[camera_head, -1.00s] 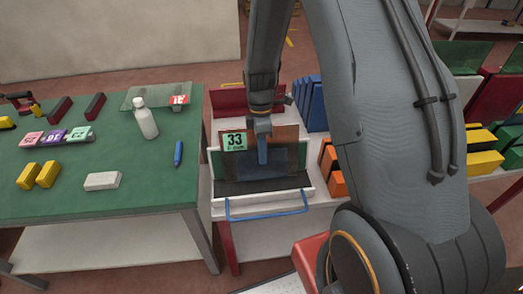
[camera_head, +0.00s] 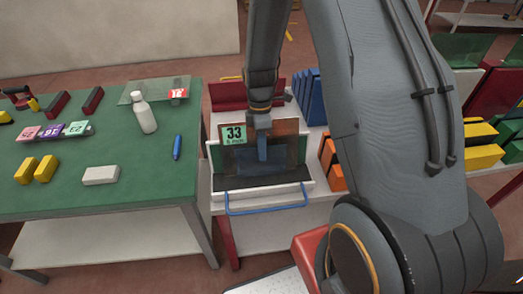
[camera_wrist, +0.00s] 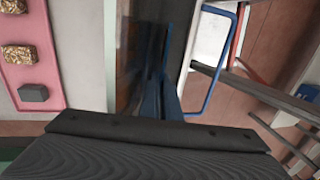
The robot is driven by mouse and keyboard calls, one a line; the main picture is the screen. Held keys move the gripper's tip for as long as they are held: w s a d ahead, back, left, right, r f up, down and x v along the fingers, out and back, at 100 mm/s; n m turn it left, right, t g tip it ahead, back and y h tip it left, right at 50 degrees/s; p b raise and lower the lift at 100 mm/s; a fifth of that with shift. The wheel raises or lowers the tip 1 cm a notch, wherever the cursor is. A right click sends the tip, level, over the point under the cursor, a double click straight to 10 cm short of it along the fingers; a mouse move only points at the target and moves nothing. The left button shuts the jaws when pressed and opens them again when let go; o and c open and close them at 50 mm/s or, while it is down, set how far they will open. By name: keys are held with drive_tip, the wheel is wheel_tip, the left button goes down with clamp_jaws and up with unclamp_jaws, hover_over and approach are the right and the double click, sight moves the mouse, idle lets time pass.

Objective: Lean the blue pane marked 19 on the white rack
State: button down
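A dark bluish see-through pane (camera_head: 236,160) leans on the white rack (camera_head: 218,196), above its dark ledge. No number 19 is readable on it. Behind it stand a brown-tinted pane (camera_head: 289,128) and a green tag marked 33 (camera_head: 234,134). My gripper (camera_head: 262,156) points down over the middle of the bluish pane, overlapping it in the head view. In the wrist view, its two blue fingers (camera_wrist: 157,60) are close together, with a narrow gap. Whether glass is between them is unclear.
The green table (camera_head: 100,190) at left holds a white bottle (camera_head: 144,114), a blue marker (camera_head: 177,147), a white block (camera_head: 100,175) and number tags. Blue panes (camera_head: 312,98) and orange blocks (camera_head: 333,165) stand right of the rack. A blue handle (camera_head: 266,211) juts out in front.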

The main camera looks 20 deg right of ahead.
drive_tip(key=shift+f, duration=0.2)
drive_tip(key=c, duration=1.9)
unclamp_jaws()
drive_tip(key=shift+w+r, duration=0.1)
drive_tip(key=b+v, duration=0.2)
drive_tip(key=v, duration=0.4)
drive_tip(key=shift+r, duration=0.8)
drive_tip(key=s+r+m+t, duration=0.1)
drive_tip(key=s+r+m, duration=0.1)
drive_tip(key=s+m, duration=0.2)
drive_tip(key=s+r+m+t, duration=0.1)
drive_tip(key=s+r+m, duration=0.2)
drive_tip(key=m, duration=0.3)
drive_tip(key=s+a+r+m+t, duration=0.1)
drive_tip(key=s+r+m, duration=0.1)
drive_tip(key=s+m, duration=0.3)
drive_tip(key=shift+s+a+r+m+t, duration=0.1)
drive_tip(key=shift+s+r+m+t, duration=0.05)
drive_tip(key=shift+s+m+t, duration=0.35)
